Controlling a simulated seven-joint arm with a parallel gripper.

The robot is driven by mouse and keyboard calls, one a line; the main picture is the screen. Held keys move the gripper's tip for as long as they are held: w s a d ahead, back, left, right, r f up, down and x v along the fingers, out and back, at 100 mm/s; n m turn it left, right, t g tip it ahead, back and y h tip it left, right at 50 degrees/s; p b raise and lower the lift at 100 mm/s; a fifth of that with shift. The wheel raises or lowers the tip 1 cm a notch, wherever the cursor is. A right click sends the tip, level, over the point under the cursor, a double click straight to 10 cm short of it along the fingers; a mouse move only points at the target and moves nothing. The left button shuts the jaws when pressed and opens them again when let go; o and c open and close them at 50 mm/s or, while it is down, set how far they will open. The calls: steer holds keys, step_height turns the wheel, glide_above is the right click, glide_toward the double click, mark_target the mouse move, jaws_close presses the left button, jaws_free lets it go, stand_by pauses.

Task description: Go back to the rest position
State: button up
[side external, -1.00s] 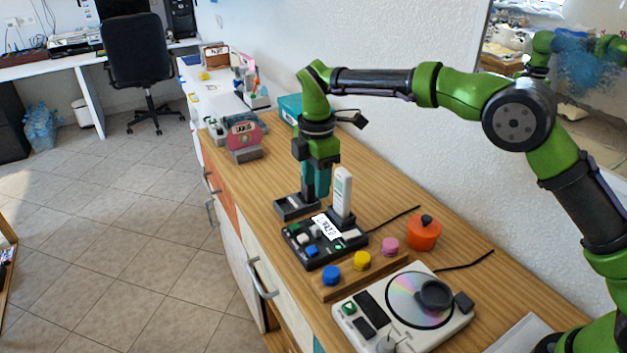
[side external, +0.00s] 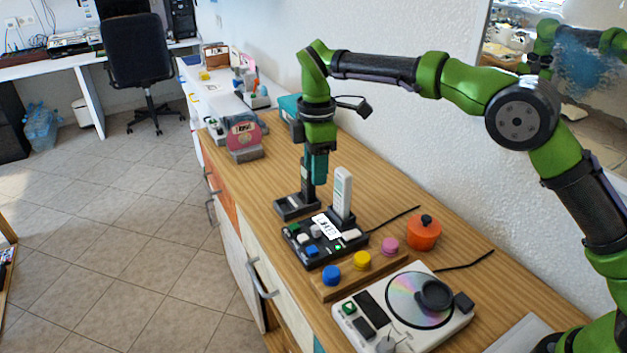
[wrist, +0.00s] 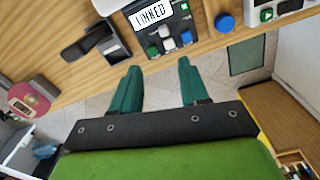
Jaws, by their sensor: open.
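My gripper (side external: 319,183) hangs with its teal fingers pointing down over the wooden counter, above and behind the button box. In the wrist view the two fingers (wrist: 157,70) are spread wide with nothing between them. A black cradle (side external: 291,209) with a dark upright part stands on the counter just below and left of the fingers; it also shows in the wrist view (wrist: 85,42). A white handset (side external: 343,192) stands upright to the right of the fingers, apart from them, behind the black button box (side external: 326,249). The box's label reads LINKED in the wrist view.
A wooden block (side external: 327,292) with blue, yellow and pink knobs, an orange pot (side external: 424,234) and a disc player (side external: 387,338) stand nearer the front. A pink disc on a grey stand (side external: 244,155) is farther back. A wall borders the counter on the right.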

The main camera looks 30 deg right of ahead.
steer(key=s+d+r+m+t, duration=0.2)
steer(key=s+d+m, duration=0.3)
steer(key=s, duration=0.4)
steer(key=s+d+r+m+t+y, duration=0.1)
steer(key=s+d+r+m+t, duration=0.1)
steer(key=s+d+m, duration=0.3)
steer(key=s+d+r+m+t+y, duration=0.1)
steer(key=s+d+r+m+t, duration=0.2)
steer(key=s+m, duration=0.6)
steer(key=shift+s+d+r, duration=0.15)
steer(key=shift+s+d, duration=1)
steer(key=shift+s, duration=1.8)
